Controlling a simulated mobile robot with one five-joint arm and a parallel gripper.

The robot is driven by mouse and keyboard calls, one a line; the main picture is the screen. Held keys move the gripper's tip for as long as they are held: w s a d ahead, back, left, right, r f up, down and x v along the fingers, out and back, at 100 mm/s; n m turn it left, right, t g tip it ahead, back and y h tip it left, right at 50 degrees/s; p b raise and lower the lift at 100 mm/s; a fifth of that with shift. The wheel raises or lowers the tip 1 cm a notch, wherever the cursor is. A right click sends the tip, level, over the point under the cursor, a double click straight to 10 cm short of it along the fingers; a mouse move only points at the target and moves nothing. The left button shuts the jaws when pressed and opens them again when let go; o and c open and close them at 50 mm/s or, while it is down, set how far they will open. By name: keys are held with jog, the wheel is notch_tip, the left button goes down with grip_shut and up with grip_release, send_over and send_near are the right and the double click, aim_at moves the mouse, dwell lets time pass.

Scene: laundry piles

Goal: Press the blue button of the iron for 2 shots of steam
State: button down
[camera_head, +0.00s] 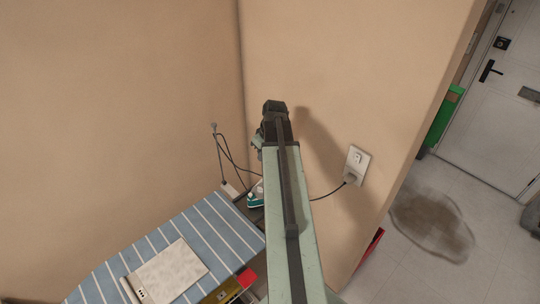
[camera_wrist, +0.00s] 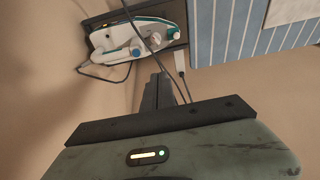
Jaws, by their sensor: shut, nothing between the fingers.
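The iron (camera_head: 257,194), white and teal, rests at the far end of the ironing board, partly hidden behind my arm. In the wrist view the iron (camera_wrist: 112,36) lies on a dark rest at the top left, with a small blue button (camera_wrist: 136,51) on its body and a grey knob beside it. A dark cord crosses in front of it. My gripper (camera_wrist: 163,82) is shut and empty, below and to the right of the iron in the wrist view, apart from it. In the head view my gripper (camera_head: 272,108) is raised against the wall.
The striped ironing board (camera_head: 220,225) holds a folded pale cloth (camera_head: 172,270). A cord runs to a wall outlet (camera_head: 357,165). A thin cord holder (camera_head: 219,155) stands beside the iron. A red item (camera_head: 246,278) lies near the board edge. The walls are close.

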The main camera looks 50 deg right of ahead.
jog(key=s+d, duration=0.1)
jog(key=d+r, duration=0.1)
jog(key=d, duration=0.1)
jog(key=s+d, duration=0.1)
jog(key=d, duration=0.1)
jog(key=shift+s+r, duration=0.3)
jog(key=shift+r, duration=0.1)
jog(key=b+x, duration=0.8)
jog(key=x, duration=0.1)
jog(key=b+x, duration=0.4)
jog(key=b, duration=0.1)
jog(key=shift+s+f, duration=0.3)
jog(key=shift+f, duration=0.2)
